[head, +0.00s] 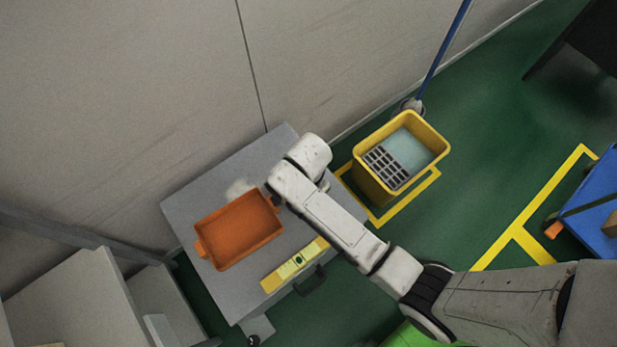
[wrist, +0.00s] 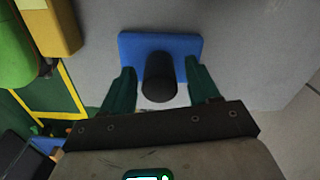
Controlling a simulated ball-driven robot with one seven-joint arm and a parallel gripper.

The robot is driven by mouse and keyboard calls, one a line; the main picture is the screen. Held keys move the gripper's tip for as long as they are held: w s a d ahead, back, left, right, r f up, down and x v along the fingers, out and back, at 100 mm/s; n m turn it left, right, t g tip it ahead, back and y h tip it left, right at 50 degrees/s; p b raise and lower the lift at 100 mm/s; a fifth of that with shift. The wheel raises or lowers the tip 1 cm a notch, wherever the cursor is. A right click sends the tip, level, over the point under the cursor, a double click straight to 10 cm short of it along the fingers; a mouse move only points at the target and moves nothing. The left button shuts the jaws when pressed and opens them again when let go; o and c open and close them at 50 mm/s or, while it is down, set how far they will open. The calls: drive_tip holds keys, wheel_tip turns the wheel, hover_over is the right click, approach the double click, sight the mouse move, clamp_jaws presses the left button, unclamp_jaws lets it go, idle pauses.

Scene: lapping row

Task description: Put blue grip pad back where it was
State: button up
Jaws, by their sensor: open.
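The blue grip pad (wrist: 130,42) is a flat blue plate with a black round knob (wrist: 160,75) standing up from it. In the wrist view it appears to lie on the grey worktop. My gripper (wrist: 161,72) is open, with one green finger on each side of the knob. I cannot tell whether either finger touches it. In the head view my arm reaches over the worktop (head: 200,205); the pad and the fingers are hidden there.
An orange tray (head: 226,237) sits on the worktop left of my wrist. A yellow spirit level (head: 280,273) lies along the front edge. A yellow mop bucket (head: 372,187) stands on the floor to the right. A wall rises behind the worktop.

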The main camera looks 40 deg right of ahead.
wheel_tip(320, 180, up, 12)
drive_tip(key=p, duration=0.3)
drive_tip(key=s+d+r+n, duration=0.1)
drive_tip(key=s+d+n, duration=0.2)
drive_tip(key=s+n, duration=0.4)
drive_tip(key=s+d+r+n+t, duration=0.1)
drive_tip(key=s+d+n, duration=0.3)
drive_tip(key=s+n, duration=0.4)
drive_tip(key=shift+s+d, duration=0.3)
drive_tip(key=shift+s, duration=0.45)
